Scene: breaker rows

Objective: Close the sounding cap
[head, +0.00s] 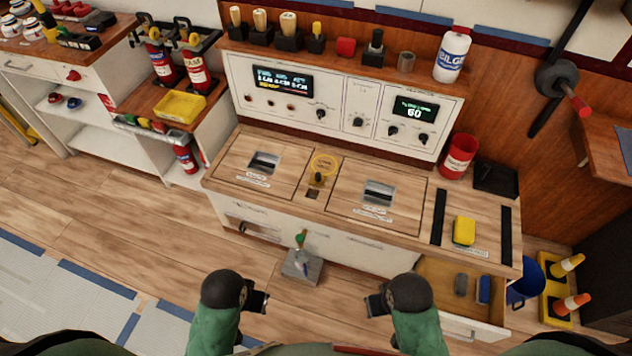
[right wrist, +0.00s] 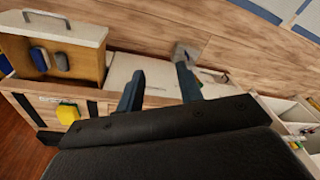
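A round yellow cap (head: 324,164) with lettering stands raised on the wooden counter between two hatches, behind a small dark opening (head: 313,193). I take it for the sounding cap, and it looks open. A small brass-coloured part sits at its base. My left gripper (head: 262,303) is low in front of the cabinet, away from the cap, and looks open and empty. My right gripper (head: 372,305) is also low in front, apart from the cap. In the right wrist view its two fingers (right wrist: 160,88) are spread with nothing between them.
An open drawer (head: 455,310) juts out at the right front, with a grey and a blue block inside. A yellow sponge (head: 464,230) lies on the counter. A grey stand with a green-topped handle (head: 301,264) is on the floor before the cabinet. A control panel (head: 300,100) stands behind.

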